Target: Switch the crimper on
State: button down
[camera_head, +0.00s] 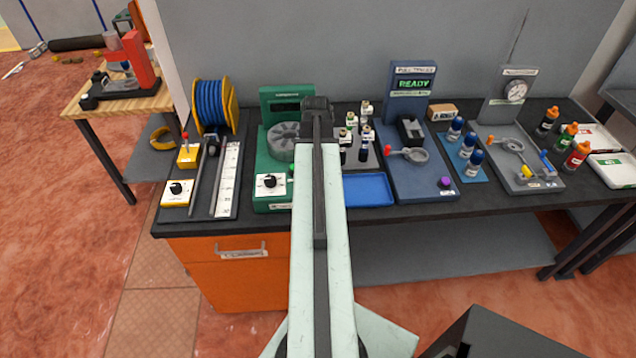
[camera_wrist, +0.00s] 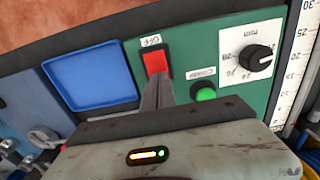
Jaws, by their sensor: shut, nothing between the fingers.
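A green machine (camera_head: 268,198) with a dark screen, a round grey disc and a dial stands on the bench in the head view; its label is too small to read, so I cannot confirm it is the crimper. In the wrist view its green panel (camera_wrist: 205,60) shows a red rocker switch (camera_wrist: 156,61), a green button (camera_wrist: 206,94) and a black dial (camera_wrist: 260,57). My gripper (camera_wrist: 158,82) is shut and empty, its tips at the red switch's near edge. I cannot tell whether they touch it. In the head view my arm hides the red switch.
A blue tray (camera_head: 367,190) lies right of the machine, with small bottles (camera_head: 366,137) behind it. A blue tester (camera_head: 413,165) shows READY.

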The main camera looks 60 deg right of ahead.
notch_tip(320, 180, up, 7)
jog(key=p, duration=0.7)
jog(key=shift+f, duration=0.1)
dwell(0.4)
